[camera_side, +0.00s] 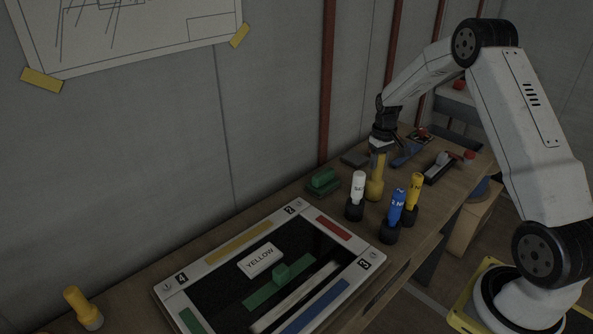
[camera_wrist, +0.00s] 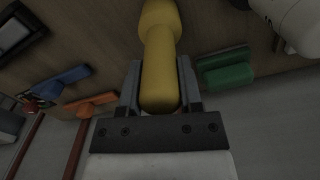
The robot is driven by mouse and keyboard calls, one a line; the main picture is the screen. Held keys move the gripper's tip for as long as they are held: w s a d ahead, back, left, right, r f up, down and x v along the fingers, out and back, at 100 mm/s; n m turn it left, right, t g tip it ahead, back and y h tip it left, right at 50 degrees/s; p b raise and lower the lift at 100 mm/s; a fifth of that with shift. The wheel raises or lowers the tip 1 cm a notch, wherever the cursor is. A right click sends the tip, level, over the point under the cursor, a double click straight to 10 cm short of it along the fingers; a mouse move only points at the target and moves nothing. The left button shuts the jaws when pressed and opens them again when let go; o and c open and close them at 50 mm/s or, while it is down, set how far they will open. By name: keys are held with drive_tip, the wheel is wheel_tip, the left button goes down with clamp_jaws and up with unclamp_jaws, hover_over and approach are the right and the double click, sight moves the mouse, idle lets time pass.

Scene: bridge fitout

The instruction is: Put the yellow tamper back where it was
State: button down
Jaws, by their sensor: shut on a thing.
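A yellow tamper (camera_side: 376,180), with a slim handle and a wider lower end, is upright under my gripper (camera_side: 381,150) in the side view. My gripper is shut on its handle. In the wrist view the tamper (camera_wrist: 160,62) sits between the two fingers of my gripper (camera_wrist: 159,88), its wide end pointing away from the palm. I cannot tell whether its lower end touches the bench.
White (camera_side: 357,188), blue (camera_side: 397,205) and yellow (camera_side: 414,190) dark-based drivers stand close to the tamper. A green block (camera_side: 322,183) lies behind, left of it. A framed board (camera_side: 172,285) with coloured strips and a YELLOW label (camera_side: 261,260) fills the front bench. Tools lie beyond my gripper.

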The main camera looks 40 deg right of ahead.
drive_tip(key=shift+c, duration=1.4)
unclamp_jaws()
drive_tip(key=shift+f, duration=0.1)
wheel_tip(320, 180, up, 12)
drive_tip(key=shift+r, duration=0.2)
